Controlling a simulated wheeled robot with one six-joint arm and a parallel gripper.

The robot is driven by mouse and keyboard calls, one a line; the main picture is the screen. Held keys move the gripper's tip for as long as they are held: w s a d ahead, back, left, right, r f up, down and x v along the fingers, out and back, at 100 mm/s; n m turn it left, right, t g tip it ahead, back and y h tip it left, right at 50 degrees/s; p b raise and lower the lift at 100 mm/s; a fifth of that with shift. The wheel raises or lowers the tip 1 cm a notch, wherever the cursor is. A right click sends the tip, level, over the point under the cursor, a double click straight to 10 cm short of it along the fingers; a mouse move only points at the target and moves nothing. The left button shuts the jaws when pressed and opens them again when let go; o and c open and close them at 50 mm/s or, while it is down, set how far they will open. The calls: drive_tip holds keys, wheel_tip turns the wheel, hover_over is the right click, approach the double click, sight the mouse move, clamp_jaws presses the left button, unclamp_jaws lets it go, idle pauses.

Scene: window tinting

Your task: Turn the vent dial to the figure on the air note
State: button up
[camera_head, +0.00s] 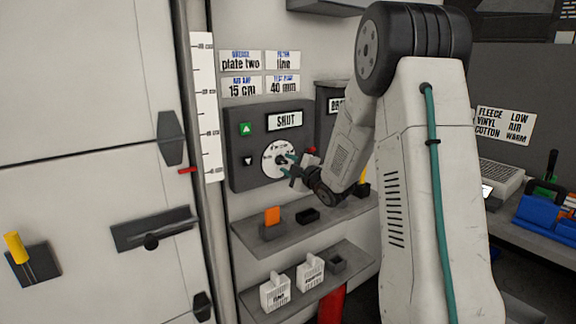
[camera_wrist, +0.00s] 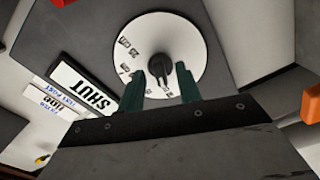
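The vent dial (camera_head: 279,160) is a white disc on a dark wall panel under a display reading SHUT. In the wrist view the dial (camera_wrist: 190,36) shows small printed figures along its rim and a dark knob (camera_wrist: 158,71) at its middle. My gripper (camera_head: 287,167) is at the dial. Its two green fingers (camera_wrist: 163,82) stand apart, one on each side of the knob, with gaps visible; contact cannot be told. The likely air note (camera_head: 242,86) reads 15 cm; its small heading is hard to read.
Other notes (camera_head: 241,62) hang beside it. Green and black arrow buttons (camera_head: 247,130) sit left of the dial. Below are an upper shelf (camera_head: 340,219) with an orange piece (camera_head: 272,215) and a lower shelf (camera_head: 313,292) with white containers (camera_head: 275,291). A ruler strip (camera_head: 206,110) stands left.

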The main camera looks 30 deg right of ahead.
drive_tip(key=shift+w, duration=0.3)
clamp_jaws()
drive_tip(key=shift+m, duration=0.4)
drive_tip(key=m, duration=0.3)
drive_tip(key=shift+m, duration=0.3)
drive_tip(key=shift+a+m, duration=0.1)
drive_tip(key=shift+m, duration=2.1)
